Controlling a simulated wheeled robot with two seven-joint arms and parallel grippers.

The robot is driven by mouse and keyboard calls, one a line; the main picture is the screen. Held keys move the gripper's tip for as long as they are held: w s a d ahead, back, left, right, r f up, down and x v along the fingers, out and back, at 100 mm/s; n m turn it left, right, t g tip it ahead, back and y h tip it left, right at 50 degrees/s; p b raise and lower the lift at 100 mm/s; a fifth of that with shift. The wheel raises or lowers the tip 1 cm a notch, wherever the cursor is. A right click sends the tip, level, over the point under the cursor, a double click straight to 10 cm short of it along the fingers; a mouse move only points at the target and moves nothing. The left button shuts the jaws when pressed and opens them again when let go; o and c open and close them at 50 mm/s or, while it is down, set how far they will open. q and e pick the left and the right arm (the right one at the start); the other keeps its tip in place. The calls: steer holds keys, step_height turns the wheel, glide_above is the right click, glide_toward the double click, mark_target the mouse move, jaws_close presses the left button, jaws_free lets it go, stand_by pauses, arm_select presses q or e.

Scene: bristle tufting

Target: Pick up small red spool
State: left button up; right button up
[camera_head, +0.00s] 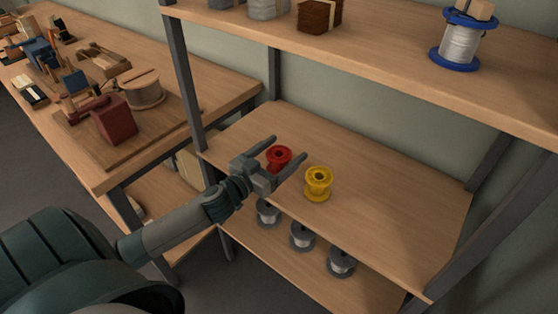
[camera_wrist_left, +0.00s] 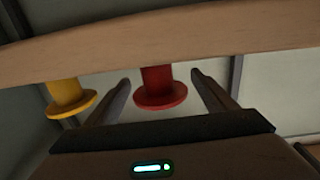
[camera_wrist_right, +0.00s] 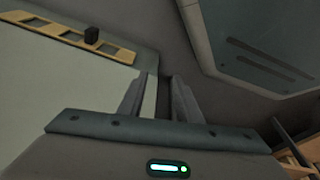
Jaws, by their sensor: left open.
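The small red spool (camera_head: 279,157) stands on the middle shelf board, near its left end. My left gripper (camera_head: 289,148) is open, its two fingers reaching toward the spool, one on either side of it in the head view. In the left wrist view, the red spool (camera_wrist_left: 159,92) shows between the fingertips of the left gripper (camera_wrist_left: 160,78), with a gap on each side. Contact cannot be seen. My right gripper (camera_wrist_right: 157,78) shows only in its own wrist view, with a narrow empty gap between its fingers.
A yellow spool (camera_head: 318,184) stands just right of the red one, close to a left finger. Grey spools (camera_head: 302,236) sit on the lower shelf (camera_head: 375,288). The middle shelf's (camera_head: 400,205) right side is clear.

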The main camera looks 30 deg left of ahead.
arm_select(q)
steer(key=shift+w+d, duration=0.15)
steer(key=shift+w, duration=1.05)
steer(key=c, duration=1.2)
